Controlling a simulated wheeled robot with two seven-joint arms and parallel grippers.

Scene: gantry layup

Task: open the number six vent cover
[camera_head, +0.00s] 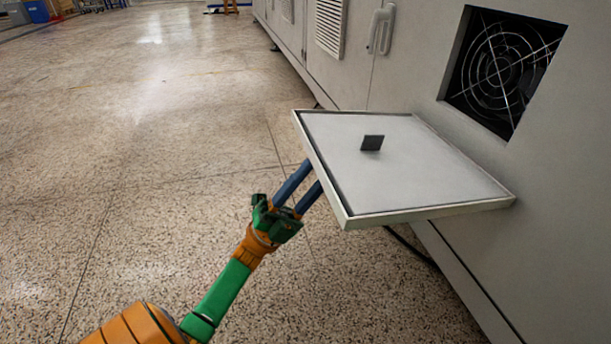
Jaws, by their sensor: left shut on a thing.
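The vent cover (430,165) is a pale grey square panel with a raised rim. It stands swung down from the cabinet, roughly level, with its inner face up and a small dark tab (372,143) on it. Above it, the square vent opening (503,67) shows a fan behind a round wire guard. No number six shows. My left gripper (312,181) comes from the lower left. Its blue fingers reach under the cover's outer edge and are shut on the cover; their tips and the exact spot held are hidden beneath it. My right gripper is out of view.
The grey cabinet (570,160) runs along the right side, with a handle (381,30) and a louvred vent (331,25) farther off. A dark cable (408,244) lies on the floor below the cover. The speckled floor (130,130) at the left is clear.

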